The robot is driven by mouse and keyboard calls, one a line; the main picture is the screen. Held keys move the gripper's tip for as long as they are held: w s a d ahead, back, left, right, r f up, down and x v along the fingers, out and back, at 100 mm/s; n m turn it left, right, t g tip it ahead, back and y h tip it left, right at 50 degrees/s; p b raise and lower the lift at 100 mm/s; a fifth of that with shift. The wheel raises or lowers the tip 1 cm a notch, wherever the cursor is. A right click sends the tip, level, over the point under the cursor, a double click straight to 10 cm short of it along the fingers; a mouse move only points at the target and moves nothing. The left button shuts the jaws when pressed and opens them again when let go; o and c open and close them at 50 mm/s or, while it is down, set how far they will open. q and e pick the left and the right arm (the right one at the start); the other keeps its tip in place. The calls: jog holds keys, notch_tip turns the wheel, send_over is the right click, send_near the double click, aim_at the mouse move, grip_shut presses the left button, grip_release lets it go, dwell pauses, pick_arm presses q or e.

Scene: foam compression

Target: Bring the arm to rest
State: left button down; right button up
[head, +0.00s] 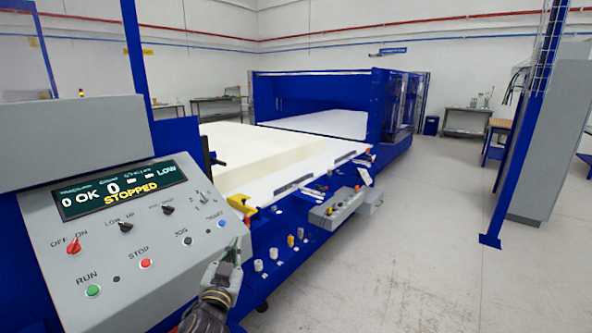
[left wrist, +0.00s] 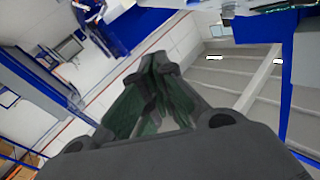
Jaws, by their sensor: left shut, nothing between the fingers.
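My left gripper (head: 232,262) is at the bottom of the head view, in front of the lower right edge of the grey control panel (head: 105,262). It points upward and is apart from the foam. In the left wrist view its fingers (left wrist: 157,65) meet at their tips, with nothing between them. The panel display (head: 118,190) reads "0 OK 0 LOW STOPPED". My right gripper shows in neither view.
A cream foam block (head: 250,150) lies on the white bed of the blue machine (head: 320,95). Knobs and buttons, including a red stop button (head: 146,263), cover the panel. A blue post (head: 515,150) stands at right. The grey floor (head: 420,240) is clear.

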pick_arm(q)
jog(key=s+a+f+n+g+y, duration=0.1)
jog(key=s+a+f+g, duration=0.3)
jog(key=f, duration=0.5)
jog(key=s+a+f+n+g+y, duration=0.1)
jog(key=s+a+f+g, duration=0.1)
jog(key=s+f+g, duration=0.4)
jog(key=s+f+g+h, duration=0.1)
jog(key=s+f+g, duration=0.2)
jog(key=s+f, duration=0.45)
jog(key=s+f+g+h, duration=0.15)
jog(key=s+f, duration=0.35)
jog(key=s, duration=0.6)
notch_tip(320, 180, down, 32)
jog(key=s+a+f+g+y, duration=0.1)
jog(key=s+a+g, duration=0.1)
jog(key=s+a+f, duration=0.2)
jog(key=s+f, duration=0.7)
jog(key=s, duration=0.1)
jog(key=s+a+f+m+g, duration=0.1)
jog(key=s+a+f, duration=0.2)
jog(key=s+f, duration=0.7)
jog(key=shift+s+a, duration=0.2)
jog(key=shift+s, duration=0.4)
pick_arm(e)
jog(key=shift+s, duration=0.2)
